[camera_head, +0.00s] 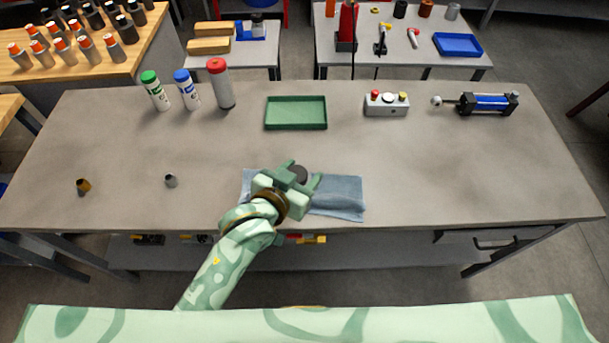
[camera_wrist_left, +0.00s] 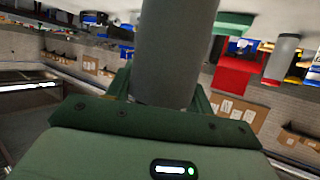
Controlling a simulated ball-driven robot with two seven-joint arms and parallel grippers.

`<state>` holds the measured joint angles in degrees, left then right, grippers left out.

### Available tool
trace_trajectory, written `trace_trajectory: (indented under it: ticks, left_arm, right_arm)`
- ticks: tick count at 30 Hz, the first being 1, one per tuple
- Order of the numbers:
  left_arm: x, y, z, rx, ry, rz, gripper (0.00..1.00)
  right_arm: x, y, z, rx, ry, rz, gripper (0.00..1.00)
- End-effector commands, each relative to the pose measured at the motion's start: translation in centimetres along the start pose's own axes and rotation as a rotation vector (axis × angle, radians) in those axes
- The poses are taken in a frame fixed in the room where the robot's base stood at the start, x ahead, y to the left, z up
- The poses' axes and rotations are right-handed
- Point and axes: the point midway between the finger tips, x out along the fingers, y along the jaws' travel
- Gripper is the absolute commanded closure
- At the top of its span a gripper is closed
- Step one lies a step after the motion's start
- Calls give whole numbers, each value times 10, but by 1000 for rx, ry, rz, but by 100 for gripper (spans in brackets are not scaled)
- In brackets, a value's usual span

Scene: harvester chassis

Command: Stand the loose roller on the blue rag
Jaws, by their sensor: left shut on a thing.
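My left gripper (camera_head: 301,176) is over the blue rag (camera_head: 340,196) near the front edge of the grey workbench. It is shut on the roller, a grey cylinder whose dark round end (camera_head: 298,173) shows between the fingers. In the left wrist view the grey roller (camera_wrist_left: 175,50) runs up out of the picture from between the green fingers. The gripper hides part of the rag, and I cannot tell whether the roller touches it. My right gripper is not in view.
A green tray (camera_head: 296,113) lies behind the rag. A button box (camera_head: 386,103) and a blue cylinder assembly (camera_head: 487,103) stand at back right. Three capped containers (camera_head: 188,90) stand at back left. A small grey cylinder (camera_head: 170,180) and a brass one (camera_head: 83,186) are at left.

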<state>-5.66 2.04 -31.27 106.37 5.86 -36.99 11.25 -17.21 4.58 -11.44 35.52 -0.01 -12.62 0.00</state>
Motion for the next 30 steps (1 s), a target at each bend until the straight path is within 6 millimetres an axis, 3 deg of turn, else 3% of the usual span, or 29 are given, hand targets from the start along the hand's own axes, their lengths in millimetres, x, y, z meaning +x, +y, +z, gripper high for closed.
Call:
trace_trajectory:
  ticks: [3,9,16,22,30]
  left_arm:
    - [34,-12,12,-1,2,0,87]
    - [69,-22,31,-1,3,1,87]
    - [84,-26,39,-1,4,0,87]
    - [94,-26,67,-2,2,1,87]
    - [94,-26,66,-2,4,1,87]
  right_arm:
    - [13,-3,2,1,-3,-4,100]
    - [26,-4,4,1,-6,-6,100]
    - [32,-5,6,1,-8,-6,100]
    - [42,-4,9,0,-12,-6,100]
    - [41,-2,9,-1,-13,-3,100]
